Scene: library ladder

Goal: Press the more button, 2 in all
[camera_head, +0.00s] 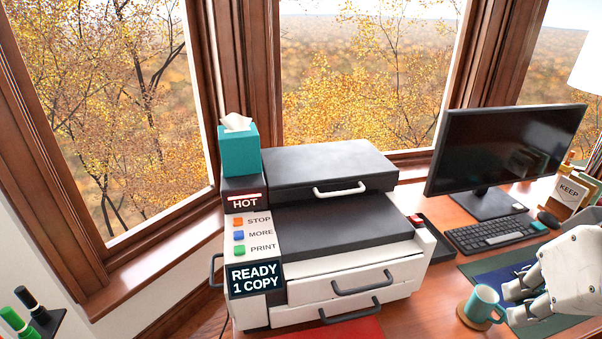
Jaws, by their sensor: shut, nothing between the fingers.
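A printer (338,278) stands on the wooden desk, with a control panel on its left front. The panel has an orange button marked STOP (238,222), a blue button marked MORE (239,236) and a green button marked PRINT (240,250). A display (256,279) below them reads READY 1 COPY. My gripper (518,302) is at the lower right, partly cut off by the frame edge. It is shut and empty, beside a teal mug and far to the right of the buttons.
A teal tissue box (239,150) stands on the printer's back left, above a HOT label (247,202). The teal mug (481,303), keyboard (490,233) and monitor (508,150) are on the right. Drawer handles (349,311) stick out at the printer's front.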

